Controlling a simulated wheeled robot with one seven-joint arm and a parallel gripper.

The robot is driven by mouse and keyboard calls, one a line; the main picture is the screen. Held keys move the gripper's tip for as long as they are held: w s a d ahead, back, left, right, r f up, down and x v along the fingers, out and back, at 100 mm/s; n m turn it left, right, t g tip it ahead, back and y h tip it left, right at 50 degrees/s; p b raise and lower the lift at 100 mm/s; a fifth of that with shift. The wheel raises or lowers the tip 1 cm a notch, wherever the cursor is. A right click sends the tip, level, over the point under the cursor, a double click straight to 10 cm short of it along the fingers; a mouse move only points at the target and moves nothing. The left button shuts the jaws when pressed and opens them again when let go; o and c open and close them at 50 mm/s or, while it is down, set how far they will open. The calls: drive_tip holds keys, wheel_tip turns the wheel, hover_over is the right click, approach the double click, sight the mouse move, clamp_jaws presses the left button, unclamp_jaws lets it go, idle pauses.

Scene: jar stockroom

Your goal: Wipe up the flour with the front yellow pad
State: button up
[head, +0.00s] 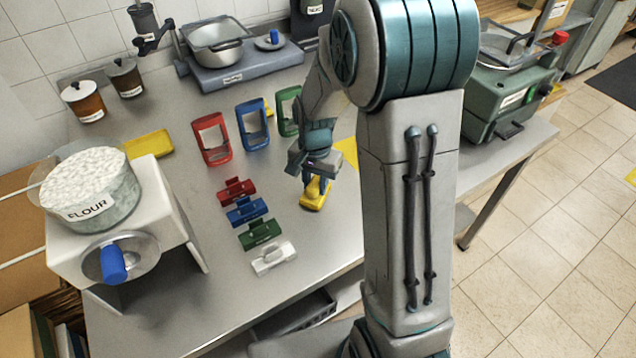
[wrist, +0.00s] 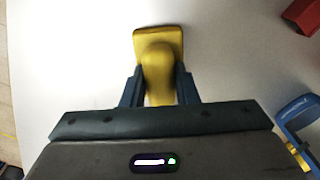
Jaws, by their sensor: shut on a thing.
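The pad looks flat against or very near the table; I cannot tell which. A tub labelled FLOUR (head: 95,190) stands on a white machine at the left. I cannot make out loose flour on the table; my arm hides part of the top.
Red (head: 237,190), blue (head: 247,212), green (head: 262,234) and white (head: 274,258) pieces stand left of the pad. Red (head: 211,138), blue (head: 253,124) and green (head: 287,110) frames stand behind. A flat yellow piece (head: 148,144) lies farther left.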

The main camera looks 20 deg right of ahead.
drive_tip(key=r, duration=0.2)
drive_tip(key=r+p, duration=0.1)
drive_tip(key=shift+s+d, duration=0.1)
drive_tip(key=shift+s, duration=0.15)
drive_tip(key=shift+w+r+p, duration=0.1)
drive_tip(key=shift+r+p, duration=0.5)
drive_tip(key=shift+r, duration=0.1)
drive_tip(key=shift+r+p, duration=1.15)
drive_tip(key=shift+r, duration=0.5)
drive_tip(key=shift+f, duration=0.1)
